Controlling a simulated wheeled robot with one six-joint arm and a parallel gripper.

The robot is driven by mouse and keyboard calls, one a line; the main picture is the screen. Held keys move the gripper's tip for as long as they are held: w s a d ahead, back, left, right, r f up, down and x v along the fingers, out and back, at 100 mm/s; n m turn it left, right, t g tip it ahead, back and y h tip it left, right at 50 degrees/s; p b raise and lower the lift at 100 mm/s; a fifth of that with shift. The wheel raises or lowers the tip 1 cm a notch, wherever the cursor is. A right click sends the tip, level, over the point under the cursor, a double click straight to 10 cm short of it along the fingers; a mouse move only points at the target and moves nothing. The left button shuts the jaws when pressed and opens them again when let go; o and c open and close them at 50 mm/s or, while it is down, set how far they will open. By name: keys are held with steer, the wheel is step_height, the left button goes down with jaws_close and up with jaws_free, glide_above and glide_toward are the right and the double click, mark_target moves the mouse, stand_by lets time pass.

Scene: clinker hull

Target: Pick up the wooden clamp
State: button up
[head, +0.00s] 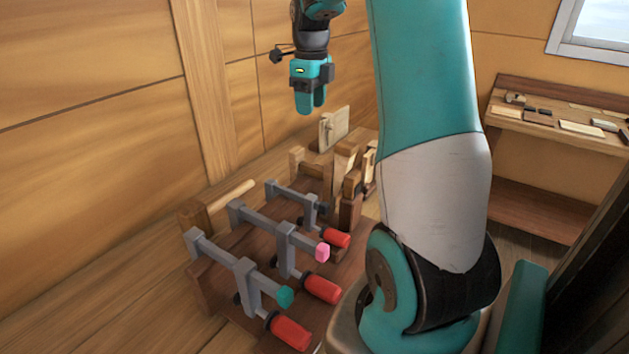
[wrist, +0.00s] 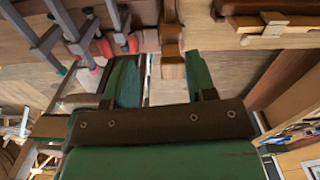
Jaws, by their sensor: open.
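Several light wooden clamp-like pieces (head: 352,182) stand at the far right end of the dark rack, partly behind my arm in the head view. I cannot tell for certain which is the wooden clamp. In the wrist view a wooden piece (wrist: 171,38) lies just beyond the gap between my fingertips, apart from them. Another wooden piece (wrist: 265,28) lies on a brown board at upper right. My gripper (head: 311,104) is open and empty, pointing down above and left of the wooden pieces in the head view. Its fingers also show in the wrist view (wrist: 163,80).
Grey bar clamps (head: 286,240) with red handles lie across the dark rack (head: 220,285). A pale wooden block (head: 334,128) stands behind. The wooden wall (head: 90,130) is close on the left. A shelf (head: 540,122) with small items is at right.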

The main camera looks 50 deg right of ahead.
steer(key=d+f+m, duration=0.1)
steer(key=d, duration=0.1)
steer(key=p, duration=0.2)
glide_above(315, 167)
steer(key=f, duration=1)
steer(key=shift+s+a+f, duration=0.1)
steer(key=shift+s, duration=0.15)
steer(key=shift+w+f+p, duration=0.15)
steer(key=shift+f+p, duration=0.5)
steer(key=shift+f, duration=0.95)
steer(key=shift+w+f+p, duration=0.1)
steer(key=shift+f+p, duration=0.55)
steer(key=shift+f, duration=0.9)
steer(key=shift+c, duration=0.5)
jaws_close()
